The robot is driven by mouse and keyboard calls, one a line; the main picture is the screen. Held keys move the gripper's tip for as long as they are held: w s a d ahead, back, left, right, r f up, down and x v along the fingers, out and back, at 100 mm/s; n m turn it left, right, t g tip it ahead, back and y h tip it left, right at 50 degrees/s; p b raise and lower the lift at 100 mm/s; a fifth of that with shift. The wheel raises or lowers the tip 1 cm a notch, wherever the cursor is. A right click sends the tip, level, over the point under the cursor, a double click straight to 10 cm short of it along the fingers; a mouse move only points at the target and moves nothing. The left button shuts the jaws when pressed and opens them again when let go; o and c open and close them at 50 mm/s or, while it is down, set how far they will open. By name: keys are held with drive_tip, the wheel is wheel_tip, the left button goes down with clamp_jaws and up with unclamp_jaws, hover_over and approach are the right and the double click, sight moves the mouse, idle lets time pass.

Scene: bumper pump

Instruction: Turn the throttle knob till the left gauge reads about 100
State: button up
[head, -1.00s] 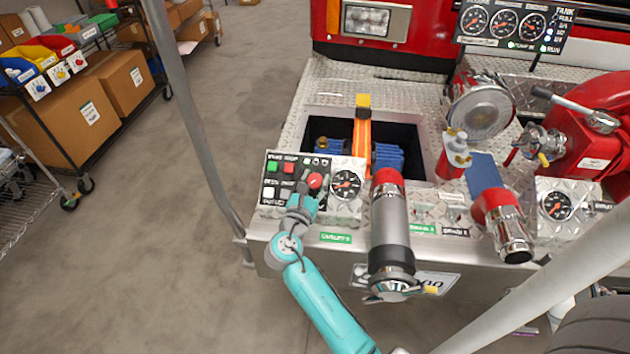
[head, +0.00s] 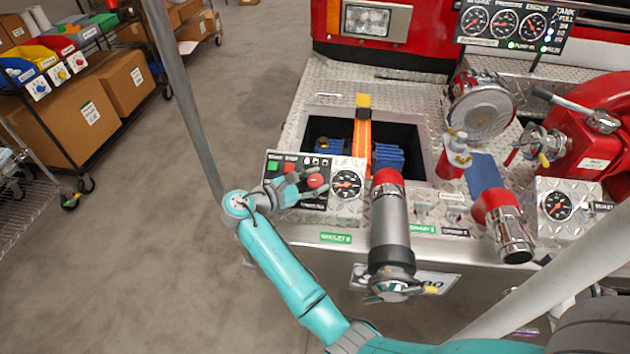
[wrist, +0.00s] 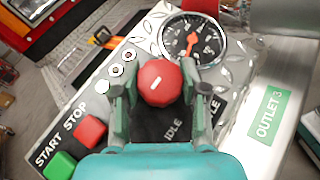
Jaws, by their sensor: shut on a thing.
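The throttle knob (wrist: 160,83) is red and round with a short slanted white mark. My gripper (wrist: 161,97) has one finger on each side of it and is shut on it. In the head view the knob (head: 315,180) shows at my gripper's tip, on the small control panel. Beside it on that panel is a round gauge (wrist: 193,40) with a dark face and a red needle; in the head view it is the leftmost low gauge (head: 347,185). Its numbers are too small to read. The word IDLE is printed below the knob.
Green START (wrist: 60,166) and red STOP (wrist: 91,131) buttons lie left of the knob. A thick silver nozzle with a red top (head: 390,230) stands right of the panel. Three gauges (head: 505,25) sit high at the back. A grey pole (head: 185,100) rises near my arm.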

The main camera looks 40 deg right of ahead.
sight(310, 182)
drive_tip(key=shift+m+g+y, duration=0.3)
drive_tip(key=shift+m+g, duration=0.3)
drive_tip(key=shift+m, duration=0.1)
drive_tip(key=shift+g, duration=0.3)
drive_tip(key=o, duration=1.2)
drive_tip(key=shift+c, duration=0.2)
drive_tip(key=shift+v, duration=3.7)
